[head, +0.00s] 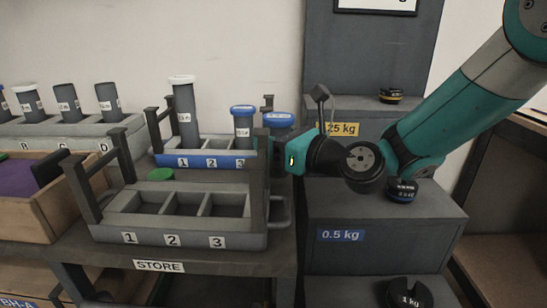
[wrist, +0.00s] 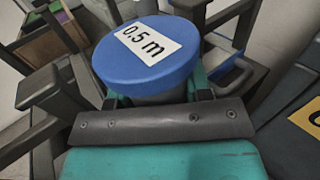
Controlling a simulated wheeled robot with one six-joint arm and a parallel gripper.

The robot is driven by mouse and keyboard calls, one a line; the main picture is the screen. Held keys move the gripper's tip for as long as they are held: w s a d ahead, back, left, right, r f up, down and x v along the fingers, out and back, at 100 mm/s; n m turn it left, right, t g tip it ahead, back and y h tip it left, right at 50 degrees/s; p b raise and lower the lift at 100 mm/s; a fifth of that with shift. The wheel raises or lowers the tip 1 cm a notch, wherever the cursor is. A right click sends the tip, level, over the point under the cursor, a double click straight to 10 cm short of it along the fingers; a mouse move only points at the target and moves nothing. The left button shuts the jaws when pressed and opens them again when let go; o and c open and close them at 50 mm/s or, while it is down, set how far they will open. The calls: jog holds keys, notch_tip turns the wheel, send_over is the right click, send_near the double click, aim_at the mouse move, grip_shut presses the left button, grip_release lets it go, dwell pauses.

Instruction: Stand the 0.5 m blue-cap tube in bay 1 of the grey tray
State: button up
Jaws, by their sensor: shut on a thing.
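My gripper (wrist: 158,97) is shut on the blue-cap tube (wrist: 150,52), whose cap reads "0.5 m" in the wrist view. The tube's body is mostly hidden below the cap. In the head view the held tube's blue cap (head: 278,119) shows just right of the blue tray, behind the grey tray's right handle post. The grey tray (head: 180,238) stands on the front of the bench, with bays numbered 1, 2 and 3 from left to right. Its bays look empty. Bay 1 (head: 139,203) is at the left. My gripper is behind and right of this tray.
The blue tray (head: 205,160) behind holds a tall white-cap tube (head: 184,112) and another blue-cap tube (head: 243,122). Upright handle posts rise at the grey tray's ends. A green disc (head: 160,174) lies behind it. Grey steps (head: 385,222) with dark weights stand at the right.

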jog(key=shift+f, duration=1.1)
jog(key=shift+f+b, duration=0.2)
jog(key=shift+b, duration=0.15)
jog(key=o, duration=1.2)
jog(key=shift+c, duration=0.2)
jog(key=shift+r, duration=0.15)
